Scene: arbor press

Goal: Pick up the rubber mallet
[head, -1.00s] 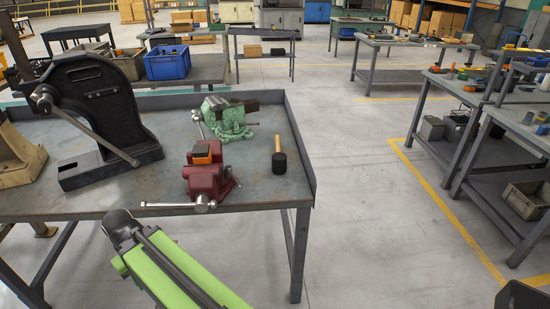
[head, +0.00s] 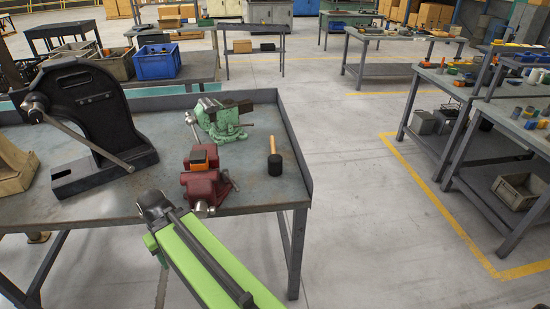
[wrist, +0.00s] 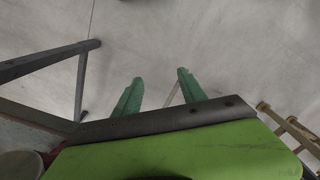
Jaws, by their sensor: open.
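The rubber mallet (head: 275,158) is on the grey metal workbench (head: 250,186), near its right edge. Its black head is toward the front and its light wooden handle points to the back. In the wrist view my gripper (wrist: 155,88) shows two green fingers spread apart with nothing between them. Beyond the fingers is bare floor and table legs. In the head view my green arm reaches up to the front edge of the bench, left of and in front of the mallet. The mallet does not show in the wrist view.
A red vise (head: 204,184) with an orange-rimmed item on top stands left of the mallet. A green vise (head: 220,120) stands behind it, and a black arbor press (head: 95,125) stands at the left. The bench has a raised right rim (head: 294,140). Open floor lies to the right.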

